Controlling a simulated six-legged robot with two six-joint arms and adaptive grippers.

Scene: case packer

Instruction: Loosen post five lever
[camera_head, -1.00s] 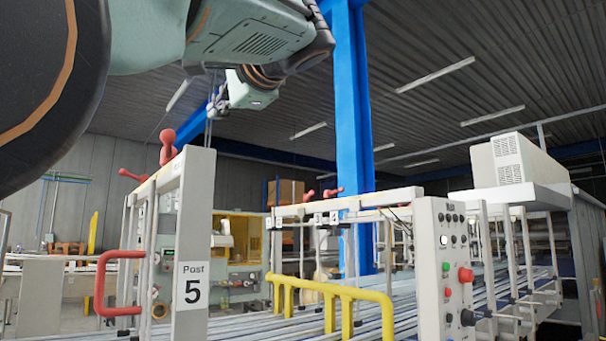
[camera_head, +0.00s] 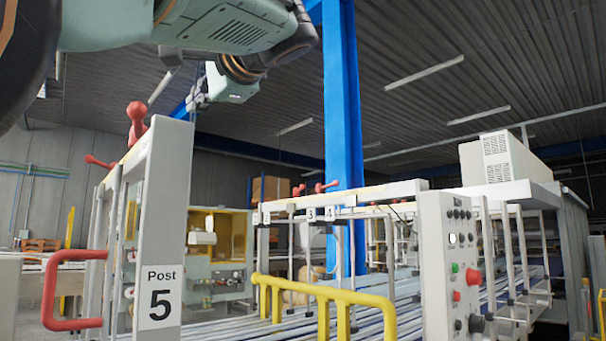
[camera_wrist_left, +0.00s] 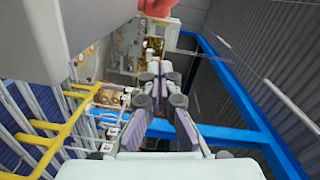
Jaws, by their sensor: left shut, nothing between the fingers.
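Post five (camera_head: 165,235), a white upright with a "Post 5" label, stands at the left in the head view. A red lever with a round knob (camera_head: 137,120) sticks up at its top, and another red lever (camera_head: 100,162) points left just behind it. My left gripper (camera_head: 192,102) hangs beneath my arm, above and to the right of the post top, apart from the levers. In the left wrist view its fingers (camera_wrist_left: 155,75) are together and empty. A red lever part (camera_wrist_left: 158,7) shows at that view's top edge, beside the pale post. My right gripper is not in view.
A red handle (camera_head: 75,290) juts left from the post. A yellow rail (camera_head: 325,295) runs low across the front. A control panel (camera_head: 450,270) with buttons stands at the right. A blue column (camera_head: 343,140) rises behind. Space above the frame is open.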

